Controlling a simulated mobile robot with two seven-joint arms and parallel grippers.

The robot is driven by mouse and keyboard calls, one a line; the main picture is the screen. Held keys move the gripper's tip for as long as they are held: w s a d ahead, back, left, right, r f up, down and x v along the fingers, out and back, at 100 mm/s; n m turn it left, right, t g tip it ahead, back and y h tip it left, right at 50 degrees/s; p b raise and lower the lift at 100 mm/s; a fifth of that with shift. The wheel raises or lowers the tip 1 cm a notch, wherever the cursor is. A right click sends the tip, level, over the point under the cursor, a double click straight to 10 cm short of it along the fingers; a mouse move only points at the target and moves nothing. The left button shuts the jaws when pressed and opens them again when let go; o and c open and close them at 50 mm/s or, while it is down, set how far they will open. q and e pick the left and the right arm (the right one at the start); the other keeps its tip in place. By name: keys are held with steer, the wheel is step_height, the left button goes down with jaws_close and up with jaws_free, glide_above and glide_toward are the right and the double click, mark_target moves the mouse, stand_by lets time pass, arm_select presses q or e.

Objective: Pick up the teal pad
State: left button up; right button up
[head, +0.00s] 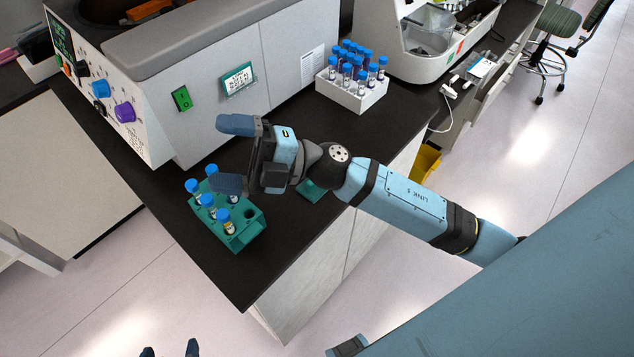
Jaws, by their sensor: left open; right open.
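The teal pad (313,193) lies on the black bench top near its front edge, partly hidden beneath my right arm's wrist. My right gripper (222,153) reaches in from the right above the bench. Its fingers are open and empty, pointing left, beyond the pad and near the teal tube rack. My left gripper (170,350) shows only as two fingertips at the bottom edge, apart and empty, in front of the bench over the floor.
A teal rack (245,234) with several blue-capped tubes stands under my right gripper's lower finger. A white rack (350,97) of blue-capped tubes stands farther back. A large machine (210,137) with knobs borders the bench. The bench's front corner is clear.

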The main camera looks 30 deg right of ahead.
step_height(320, 180, down, 6)
steer(key=s+f+n+g+h, duration=0.1)
steer(key=s+n+g+h, duration=0.1)
steer(key=n+g+h, duration=0.75)
steer(key=w+d+f+t+h, duration=0.1)
steer(key=w+d+h, duration=0.25)
steer(key=d, duration=0.25)
steer(key=w+d+n+t+h+b, duration=0.1)
steer(key=w+d+h, duration=0.1)
steer(key=d+h, duration=0.3)
steer(key=w+d+f+h, duration=0.1)
steer(key=w+d+h, duration=0.15)
steer(key=d, duration=0.45)
step_height(320, 180, down, 8)
steer(key=shift+s+p, duration=0.1)
steer(key=shift+p, duration=0.35)
step_height(320, 180, down, 5)
steer(key=shift+s+r+p, duration=0.15)
steer(key=shift+r+p, duration=0.05)
steer(key=shift+p, duration=0.55)
steer(key=shift+f, duration=0.55)
steer(key=c, duration=1.1)
steer(key=shift+r, duration=0.15)
